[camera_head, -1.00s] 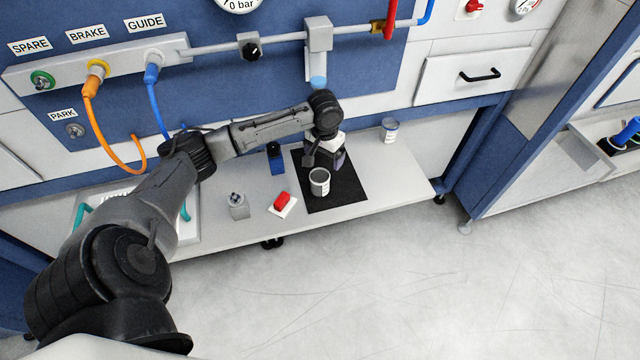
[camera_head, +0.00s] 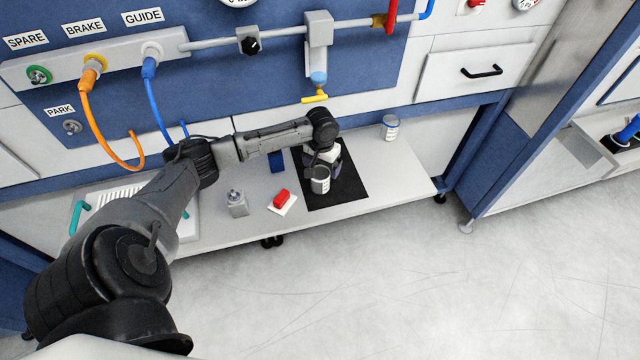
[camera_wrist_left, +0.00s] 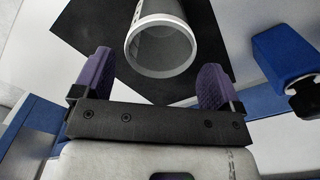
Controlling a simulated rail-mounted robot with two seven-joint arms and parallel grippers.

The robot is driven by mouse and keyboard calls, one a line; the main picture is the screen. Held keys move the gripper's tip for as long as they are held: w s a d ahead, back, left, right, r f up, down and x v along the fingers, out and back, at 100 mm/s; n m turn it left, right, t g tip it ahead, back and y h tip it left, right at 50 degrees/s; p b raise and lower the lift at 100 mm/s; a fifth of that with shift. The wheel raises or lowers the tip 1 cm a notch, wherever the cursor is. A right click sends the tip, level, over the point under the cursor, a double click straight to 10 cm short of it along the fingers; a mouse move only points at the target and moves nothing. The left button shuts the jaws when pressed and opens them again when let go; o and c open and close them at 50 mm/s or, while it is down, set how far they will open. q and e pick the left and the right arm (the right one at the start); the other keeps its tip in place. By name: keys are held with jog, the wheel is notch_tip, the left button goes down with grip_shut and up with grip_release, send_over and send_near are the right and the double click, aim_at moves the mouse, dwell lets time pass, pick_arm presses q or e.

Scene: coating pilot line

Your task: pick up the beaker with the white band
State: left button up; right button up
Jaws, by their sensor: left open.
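A grey beaker with a pale rim and a light band (camera_head: 320,184) stands upright on a black mat (camera_head: 346,190) on the bench. It also shows in the left wrist view (camera_wrist_left: 161,48), its open mouth towards the camera. My left gripper (camera_head: 322,168) is at the beaker, its lower part overlapping it in the head view. In the left wrist view its two purple fingers (camera_wrist_left: 155,72) are spread wide, one to each side of the beaker, with gaps visible; they do not grip it. My right gripper is in no view.
A second beaker with blue marking (camera_head: 389,127) stands at the bench's back right. Left of the mat are a blue block (camera_head: 277,162), a red button on a white plate (camera_head: 282,199) and a grey block (camera_head: 237,204). A yellow-handled valve (camera_head: 315,99) hangs above.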

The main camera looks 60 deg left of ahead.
aim_at(322, 175)
pick_arm(q)
notch_tip(322, 175, down, 4)
jog(key=shift+s+d+f+b, duration=0.15)
jog(key=shift+f+b, duration=0.1)
jog(key=shift+b, duration=0.15)
jog(key=c, duration=1)
jog(key=shift+r, duration=0.15)
